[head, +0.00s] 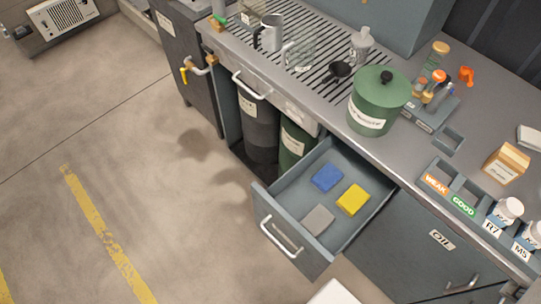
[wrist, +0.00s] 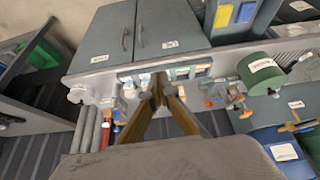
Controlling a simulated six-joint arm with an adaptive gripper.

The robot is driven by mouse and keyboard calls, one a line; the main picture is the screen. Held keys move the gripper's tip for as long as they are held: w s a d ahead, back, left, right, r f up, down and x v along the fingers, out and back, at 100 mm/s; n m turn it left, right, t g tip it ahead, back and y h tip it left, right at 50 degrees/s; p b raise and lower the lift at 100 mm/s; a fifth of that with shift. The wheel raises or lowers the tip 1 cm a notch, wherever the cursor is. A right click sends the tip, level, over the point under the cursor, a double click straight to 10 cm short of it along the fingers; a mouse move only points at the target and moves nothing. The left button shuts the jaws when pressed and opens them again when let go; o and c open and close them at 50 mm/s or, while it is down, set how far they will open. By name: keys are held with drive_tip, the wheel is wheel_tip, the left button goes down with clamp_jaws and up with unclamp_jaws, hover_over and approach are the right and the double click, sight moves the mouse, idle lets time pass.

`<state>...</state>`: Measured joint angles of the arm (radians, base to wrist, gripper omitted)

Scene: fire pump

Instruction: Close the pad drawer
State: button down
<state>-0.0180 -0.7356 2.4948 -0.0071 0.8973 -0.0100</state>
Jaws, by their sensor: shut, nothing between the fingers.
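The pad drawer (head: 264,205) is pulled open from under the counter in the head view. A blue pad (head: 327,178), a yellow pad (head: 353,199) and a grey pad (head: 318,219) lie inside it. Its bar handle (head: 280,238) is on the front panel, which faces the open floor. The open drawer is partly cut off at the top of the wrist view (wrist: 236,34), with blue and yellow pads showing. My gripper (wrist: 160,84) is shut and empty in the wrist view, over the counter and apart from the drawer. The head view does not show my gripper.
A green lidded pot (head: 377,100) stands on the counter behind the drawer. Bins (head: 258,128) stand left of the drawer, and a closed cabinet (head: 415,240) is to its right. Bottles (head: 508,210) stand in a labelled rack. The floor (head: 170,200) before the drawer is clear.

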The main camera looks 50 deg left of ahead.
drive_tip(key=w+a+f+n+g, duration=0.1)
drive_tip(key=w+a+f+n, duration=0.15)
drive_tip(key=a+n, duration=0.3)
drive_tip(key=w+a+f+n+g, duration=0.1)
drive_tip(key=w+a+f+n, duration=0.1)
drive_tip(key=w+a+n, duration=0.3)
drive_tip(key=s+a+f+n, duration=0.1)
drive_tip(key=a+f+n, duration=0.25)
drive_tip(key=a, duration=0.45)
drive_tip(key=s+a+f+n, duration=0.1)
drive_tip(key=a+f+n, duration=0.2)
drive_tip(key=a+n, duration=0.35)
drive_tip(key=s+a+f+n, duration=1.5)
drive_tip(key=s+a+f, duration=0.3)
drive_tip(key=s+a, duration=0.2)
drive_tip(key=shift+s+f+t, duration=0.35)
drive_tip(key=shift+s+t, duration=0.05)
drive_tip(key=shift+s, duration=0.75)
drive_tip(key=w+f, duration=0.7)
drive_tip(key=f, duration=0.2)
drive_tip(key=shift+w+f, duration=0.15)
drive_tip(key=shift+w, duration=0.2)
